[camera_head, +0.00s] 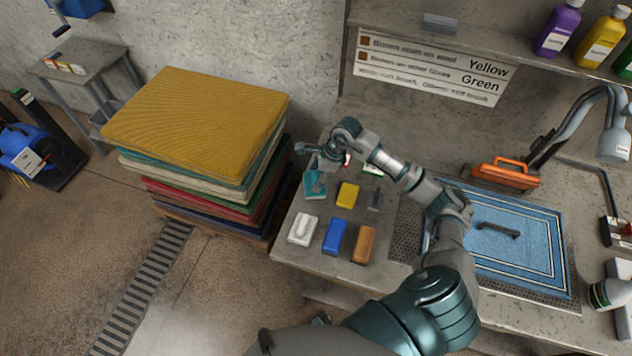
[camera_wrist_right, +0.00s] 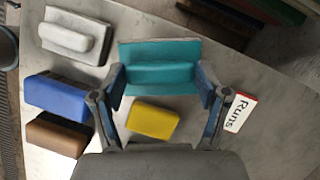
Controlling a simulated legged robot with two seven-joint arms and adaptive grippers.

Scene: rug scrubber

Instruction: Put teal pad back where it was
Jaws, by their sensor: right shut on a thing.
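The teal pad (camera_head: 314,187) is at the back left of the stone worktop in the head view. It has a flat base with a raised block, seen in the right wrist view (camera_wrist_right: 160,74). My right gripper (camera_head: 322,168) is over it, with one finger at each end of the block, shut on it. In the right wrist view the gripper (camera_wrist_right: 160,88) frames the pad. I cannot tell whether the pad touches the worktop. My left gripper is not in view.
A yellow pad (camera_head: 347,195), grey pad (camera_head: 375,200), white pad (camera_head: 303,229), blue pad (camera_head: 335,237) and brown pad (camera_head: 363,244) lie close by. A "Runs" card (camera_wrist_right: 241,112) is beside my gripper. Stacked rugs (camera_head: 195,120) stand left; a blue rug (camera_head: 525,243) lies right.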

